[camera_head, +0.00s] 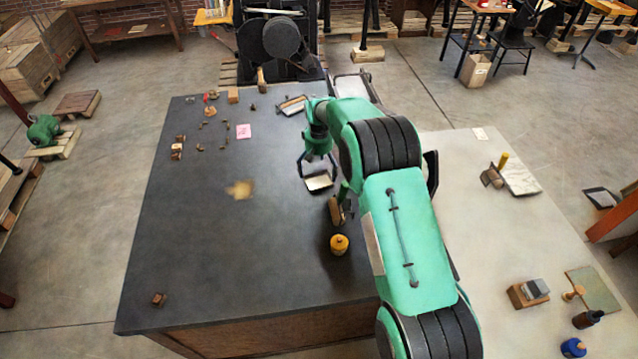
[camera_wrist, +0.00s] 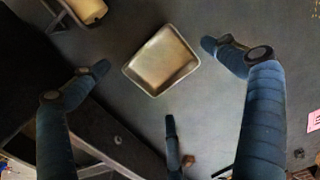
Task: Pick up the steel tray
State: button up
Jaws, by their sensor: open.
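The steel tray (camera_head: 318,183) is a small, shallow, light metal tray lying on the dark tabletop. In the wrist view the steel tray (camera_wrist: 161,62) shows whole, with its raised rim and bare, pale inside. My gripper (camera_head: 317,171) points down over the tray, its blue-black fingers spread. In the wrist view the fingers of my gripper (camera_wrist: 156,72) are wide apart, to the left, right and below the tray, and hold nothing. I cannot tell the exact height of the fingertips above the table.
A wooden-handled tool (camera_head: 336,210) and a yellow-topped jar (camera_head: 339,244) stand near my arm. Another shallow tray (camera_head: 292,105) lies towards the back. A pink card (camera_head: 243,131) and several small blocks lie left. The dark table's (camera_head: 220,260) front left is mostly clear.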

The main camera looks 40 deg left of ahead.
aim_at(319, 183)
jog(key=shift+f, duration=0.15)
jog(key=shift+f+p, duration=0.4)
jog(key=shift+f, duration=2.1)
jog(key=c, duration=1.4)
jog(key=shift+c, duration=0.2)
jog(key=shift+r, duration=0.2)
notch_tip(319, 183, up, 10)
jog(key=shift+f+b, duration=0.15)
jog(key=shift+b, duration=0.3)
